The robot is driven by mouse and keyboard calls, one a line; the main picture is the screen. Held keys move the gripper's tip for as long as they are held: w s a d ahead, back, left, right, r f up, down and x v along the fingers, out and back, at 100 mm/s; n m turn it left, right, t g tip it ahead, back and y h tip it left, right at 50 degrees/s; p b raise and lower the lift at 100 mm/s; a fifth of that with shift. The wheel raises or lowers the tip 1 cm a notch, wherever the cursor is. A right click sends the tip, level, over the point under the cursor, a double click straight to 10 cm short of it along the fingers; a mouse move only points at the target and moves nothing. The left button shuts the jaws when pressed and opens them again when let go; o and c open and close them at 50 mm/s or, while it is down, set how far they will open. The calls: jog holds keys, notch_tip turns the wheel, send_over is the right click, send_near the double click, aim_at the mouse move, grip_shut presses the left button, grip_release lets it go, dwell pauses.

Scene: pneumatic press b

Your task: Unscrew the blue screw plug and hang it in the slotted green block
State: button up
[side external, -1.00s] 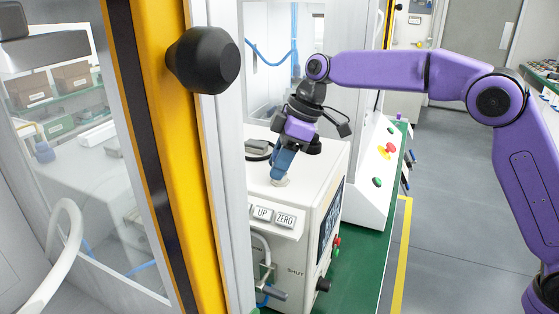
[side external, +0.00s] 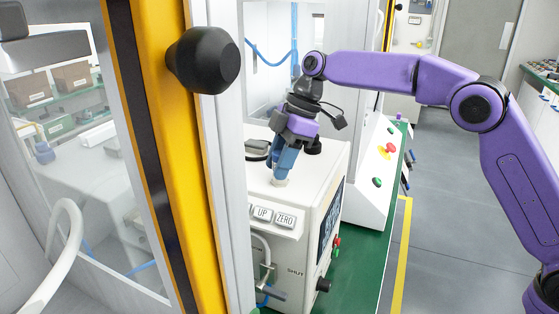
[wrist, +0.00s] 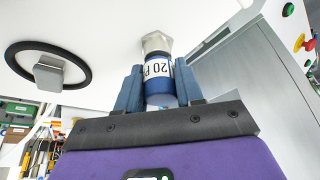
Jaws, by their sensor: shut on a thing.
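The blue screw plug (wrist: 160,93) has a white label band with dark print and sits between my gripper's two blue fingers in the wrist view. It adjoins a silver hex fitting (wrist: 157,43) on the white machine's surface. My gripper (wrist: 158,80) is shut on the plug. In the side view my gripper (side external: 279,178) points down at the top of the white press cabinet (side external: 300,195), and its fingers hide the plug. Whether the plug's thread is still engaged cannot be told. I cannot make out the slotted green block in either view.
A grey part with a black ring (wrist: 48,68) is on the white surface beside the plug. A sloped panel with coloured buttons (side external: 380,165) stands to the right of the gripper. A yellow post and black knob (side external: 203,60) are in the left foreground.

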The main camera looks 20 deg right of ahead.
jog(key=o, duration=0.6)
jog(key=shift+m+t, duration=0.3)
jog(key=shift+m, duration=0.6)
jog(key=shift+m+t, duration=0.3)
jog(key=shift+m, duration=0.5)
jog(key=shift+m+t+h, duration=0.3)
jog(key=shift+m+t, duration=0.1)
jog(key=shift+m, duration=0.5)
